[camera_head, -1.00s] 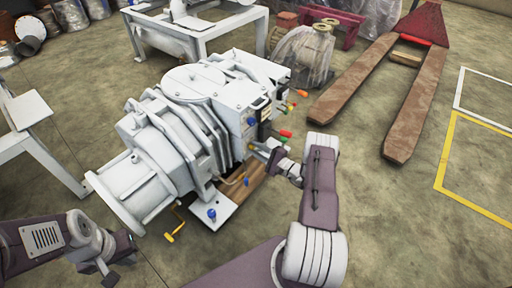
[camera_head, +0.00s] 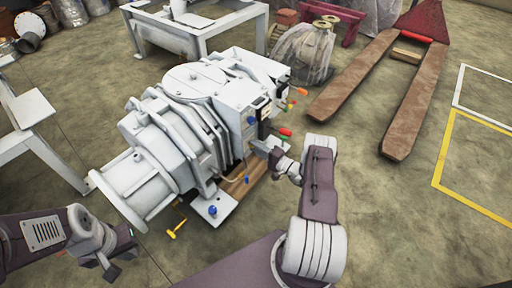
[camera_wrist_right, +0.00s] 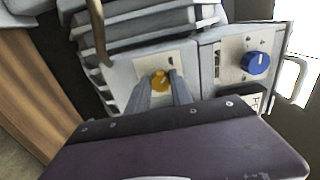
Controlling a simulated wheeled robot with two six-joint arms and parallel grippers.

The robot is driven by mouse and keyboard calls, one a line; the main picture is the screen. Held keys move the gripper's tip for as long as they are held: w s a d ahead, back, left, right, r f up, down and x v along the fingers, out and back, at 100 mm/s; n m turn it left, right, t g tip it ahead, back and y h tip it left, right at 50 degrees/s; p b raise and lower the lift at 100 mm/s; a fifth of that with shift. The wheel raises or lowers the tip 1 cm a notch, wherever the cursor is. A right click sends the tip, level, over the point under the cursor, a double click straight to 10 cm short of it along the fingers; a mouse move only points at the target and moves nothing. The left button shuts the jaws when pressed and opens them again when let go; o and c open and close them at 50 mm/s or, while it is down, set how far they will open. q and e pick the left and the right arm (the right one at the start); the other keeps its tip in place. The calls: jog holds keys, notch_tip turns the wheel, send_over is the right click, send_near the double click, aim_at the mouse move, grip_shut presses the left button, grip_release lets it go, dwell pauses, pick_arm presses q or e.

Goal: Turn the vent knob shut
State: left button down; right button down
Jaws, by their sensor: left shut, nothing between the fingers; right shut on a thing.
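A large white screw vacuum pump (camera_head: 190,110) stands in the middle of the head view. In the right wrist view a small yellow-orange knob (camera_wrist_right: 160,80) sits on a pale panel on its end. My right gripper (camera_wrist_right: 160,90) reaches that panel with a finger on each side of the knob, shut on it. In the head view the right gripper (camera_head: 268,150) is against the pump's right end, and the knob is hidden there. Which knob is the vent knob is not readable. My left gripper (camera_head: 112,270) is shut and empty at the lower left, clear of the pump.
A blue knob (camera_wrist_right: 255,63) sits on a panel right of the yellow one. Red (camera_head: 284,132) and green levers stick out above my right gripper. A yellow handle (camera_head: 177,230) is low at the pump's front. Pallet-truck forks (camera_head: 410,115) lie right; floor there is clear.

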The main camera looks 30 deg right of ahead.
dwell(0.3)
jog(key=c, duration=1.1)
grip_release()
jog(key=shift+c, duration=0.2)
jog(key=p+v, duration=0.4)
jog(key=v, duration=0.5)
jog(key=shift+s, duration=0.1)
